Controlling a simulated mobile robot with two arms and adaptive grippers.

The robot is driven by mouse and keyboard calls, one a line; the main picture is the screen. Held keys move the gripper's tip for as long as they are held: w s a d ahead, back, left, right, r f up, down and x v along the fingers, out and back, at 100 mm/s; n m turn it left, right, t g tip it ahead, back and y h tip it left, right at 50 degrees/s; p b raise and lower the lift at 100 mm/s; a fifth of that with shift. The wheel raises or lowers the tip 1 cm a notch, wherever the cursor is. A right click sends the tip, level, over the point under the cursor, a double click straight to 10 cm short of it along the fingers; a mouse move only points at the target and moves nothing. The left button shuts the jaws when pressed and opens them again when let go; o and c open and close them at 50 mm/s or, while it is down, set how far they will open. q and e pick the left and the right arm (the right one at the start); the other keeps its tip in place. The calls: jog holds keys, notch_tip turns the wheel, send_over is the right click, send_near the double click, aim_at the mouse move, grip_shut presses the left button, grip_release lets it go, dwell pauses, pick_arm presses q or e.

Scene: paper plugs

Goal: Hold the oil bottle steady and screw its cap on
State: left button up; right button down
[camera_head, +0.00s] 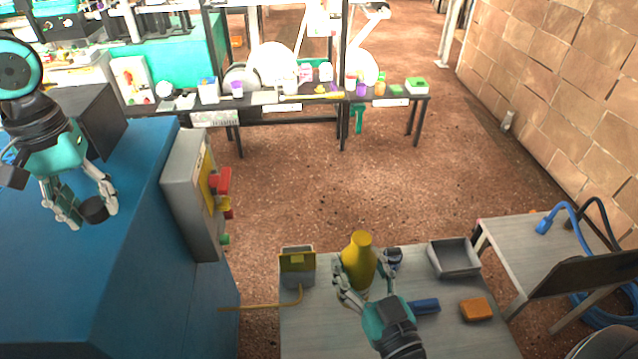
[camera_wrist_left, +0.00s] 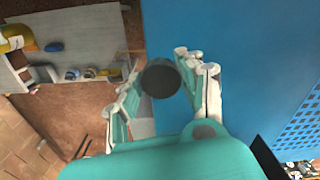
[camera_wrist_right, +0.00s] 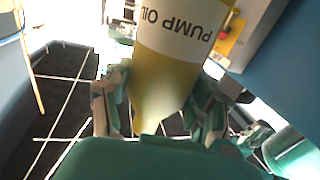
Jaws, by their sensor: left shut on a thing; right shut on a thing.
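The yellow oil bottle (camera_head: 358,262) stands roughly upright at the wooden table. My right gripper (camera_head: 363,285) is shut around its body. In the right wrist view the bottle (camera_wrist_right: 166,85) lies between the fingers, its white "PUMP OIL" label upside down. I cannot tell whether its base touches the table. A black round cap (camera_head: 95,209) is between the fingertips of my left gripper (camera_head: 84,211), which is shut on it over the blue cabinet, far left of the bottle. The left wrist view shows the cap (camera_wrist_left: 161,78) from close by.
The wooden table (camera_head: 330,335) also bears a grey tray (camera_head: 453,257), an orange block (camera_head: 475,309), a blue object (camera_head: 424,306) and a yellow-grey container (camera_head: 297,268). A grey control box (camera_head: 190,195) with coloured buttons stands between the blue cabinet (camera_head: 120,270) and the table.

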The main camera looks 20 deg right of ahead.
jog(key=w+a+n+g+y, duration=0.2)
jog(key=w+a+n+y, duration=0.1)
jog(key=a, duration=0.4)
jog(key=w+a+r+n+g+y, duration=0.1)
jog(key=w+a+n+g+y, duration=0.1)
jog(key=a+n+y, duration=0.3)
jog(key=w+a+y, duration=0.1)
jog(key=a+y, duration=0.1)
jog(key=y, duration=0.1)
jog(key=shift+y, duration=0.3)
pick_arm(q)
jog(key=s+d+m, duration=0.1)
jog(key=s+d, duration=0.2)
jog(key=d, duration=0.8)
jog(key=s+d+r+m, duration=0.1)
jog(key=s+d, duration=0.3)
jog(key=d, duration=0.8)
jog(key=shift+s+d+m, duration=0.3)
jog(key=shift+f, duration=0.1)
jog(key=shift+f, duration=1.9)
jog(key=shift+s, duration=0.1)
